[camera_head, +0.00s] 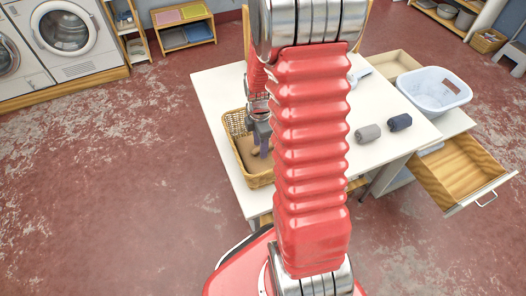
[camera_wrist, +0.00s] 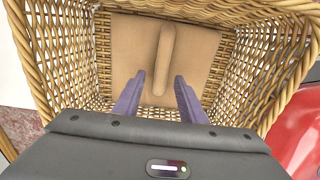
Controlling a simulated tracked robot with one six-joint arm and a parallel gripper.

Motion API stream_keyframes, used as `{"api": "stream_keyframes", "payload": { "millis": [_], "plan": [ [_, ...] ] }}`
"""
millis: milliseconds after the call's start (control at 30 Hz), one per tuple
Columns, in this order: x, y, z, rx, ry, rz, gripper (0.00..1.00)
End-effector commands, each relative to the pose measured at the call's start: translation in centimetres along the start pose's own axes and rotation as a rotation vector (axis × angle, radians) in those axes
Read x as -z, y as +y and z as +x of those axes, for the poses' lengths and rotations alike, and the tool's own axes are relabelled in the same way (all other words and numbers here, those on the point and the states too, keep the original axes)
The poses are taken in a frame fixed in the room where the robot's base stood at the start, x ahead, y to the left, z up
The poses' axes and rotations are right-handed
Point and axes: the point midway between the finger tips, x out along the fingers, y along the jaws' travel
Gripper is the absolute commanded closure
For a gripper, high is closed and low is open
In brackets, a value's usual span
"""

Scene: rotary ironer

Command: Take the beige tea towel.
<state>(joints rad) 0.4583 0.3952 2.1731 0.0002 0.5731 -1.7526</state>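The beige tea towel (camera_wrist: 124,47) lies in the wicker basket, flat with a raised ridge along its middle. It also shows in the head view (camera_head: 245,152), partly hidden by my gripper. The wicker basket (camera_wrist: 271,52) stands on the white table; in the head view (camera_head: 232,124) it is at the table's left side. My gripper (camera_wrist: 160,84) reaches down into the basket with its purple fingers apart, one on each side of the ridge. Nothing is clearly held. In the head view my gripper (camera_head: 264,150) is over the basket. I cannot tell whether the fingertips touch the towel.
A grey roll (camera_head: 368,133) and a dark blue roll (camera_head: 399,122) lie on the white table (camera_head: 209,97). A pale blue tub (camera_head: 434,90) stands at the right, above an open wooden drawer (camera_head: 462,168). Washing machines (camera_head: 65,35) stand at the back left. The floor at left is clear.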

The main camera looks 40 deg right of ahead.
Motion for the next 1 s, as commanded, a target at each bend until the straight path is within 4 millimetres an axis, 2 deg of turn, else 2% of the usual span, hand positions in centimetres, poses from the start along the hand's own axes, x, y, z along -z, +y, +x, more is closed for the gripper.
{"api": "stream_keyframes", "payload": {
  "millis": [133, 667, 1000],
  "plan": [
    [-0.01, 0.00, -0.01, 0.000, 0.000, 0.000, 0.63],
    [-0.04, 0.00, -0.02, 0.000, 0.000, 0.001, 1.00],
    [-0.05, 0.01, -0.08, 0.000, 0.000, 0.001, 1.00]
  ]
}}
